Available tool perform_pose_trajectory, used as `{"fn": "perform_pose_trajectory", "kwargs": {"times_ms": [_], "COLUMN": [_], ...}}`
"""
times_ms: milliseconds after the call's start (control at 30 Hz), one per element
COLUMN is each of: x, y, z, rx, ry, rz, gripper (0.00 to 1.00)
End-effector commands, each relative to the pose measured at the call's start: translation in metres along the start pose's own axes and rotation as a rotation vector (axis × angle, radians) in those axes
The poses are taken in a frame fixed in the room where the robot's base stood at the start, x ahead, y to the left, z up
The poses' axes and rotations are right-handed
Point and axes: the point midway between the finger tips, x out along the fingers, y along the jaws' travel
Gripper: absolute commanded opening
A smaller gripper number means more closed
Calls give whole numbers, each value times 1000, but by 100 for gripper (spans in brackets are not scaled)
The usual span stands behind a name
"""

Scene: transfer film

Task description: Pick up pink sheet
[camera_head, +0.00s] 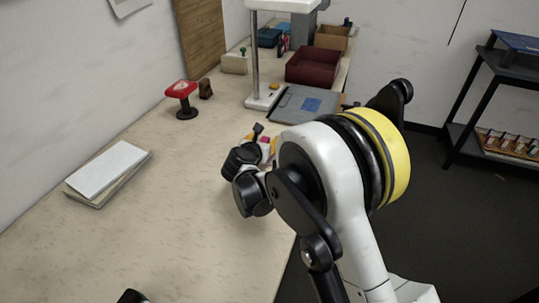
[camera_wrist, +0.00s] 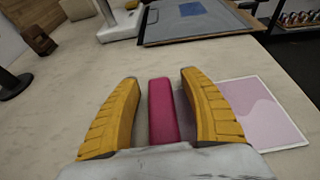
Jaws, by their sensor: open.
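A flat pale pink sheet (camera_wrist: 262,112) with a wavy print lies on the table in the wrist view, to the right of my gripper. Its left part is hidden behind the right finger. My gripper (camera_wrist: 160,100) is open, its two yellow fingers pointing forward over the table. A dark pink bar-shaped thing (camera_wrist: 162,112) lies between the fingers, with a gap on each side; its near end is hidden by the gripper body. In the head view my gripper (camera_head: 262,140) is low near the table's right edge, mostly hidden by my arm.
A grey tray-like board with a blue patch (camera_head: 303,104) and a white stand (camera_head: 262,98) lie beyond the gripper. A red-topped stamp (camera_head: 181,90) and a paper stack (camera_head: 108,170) are to the left. The near table (camera_head: 190,240) is mostly clear.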

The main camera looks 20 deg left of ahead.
Motion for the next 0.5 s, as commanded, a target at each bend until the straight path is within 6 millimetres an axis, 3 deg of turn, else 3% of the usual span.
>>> {"fn": "perform_pose_trajectory", "kwargs": {"times_ms": [167,300,333,500], "x": [0,-1,-1,-1], "y": [0,0,0,0], "z": [1,1,1,1], "rx": [0,0,0,0], "ry": [0,0,0,0], "rz": [1,1,1,1], "gripper": [52,11,5,5]}}
